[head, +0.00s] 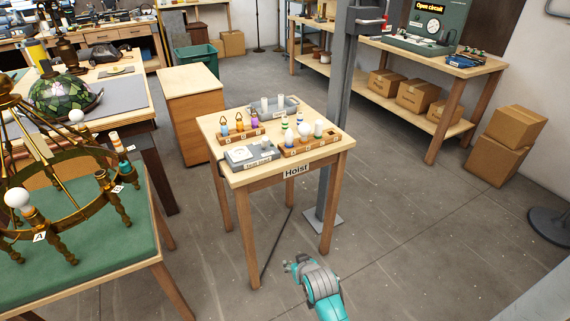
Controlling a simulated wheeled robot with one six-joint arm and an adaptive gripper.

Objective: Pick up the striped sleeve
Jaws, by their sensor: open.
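Small upright pieces with white and coloured bands (284,123) stand at the back of the right wooden rack (310,151) on the Hoist table (239,180). Plain white cylinders (265,104) stand in the grey tray (291,108) behind. A banded piece (122,158) also shows on the right side of the brass chandelier (62,160). My gripper (291,266) is open and empty, low in front of the Hoist table and apart from everything on it.
A second wooden rack (243,135) holds amber and purple pieces; a grey device (251,156) sits at the table's front left. A grey post (343,120) rises behind the table. The green-topped bench (90,262) stands left.

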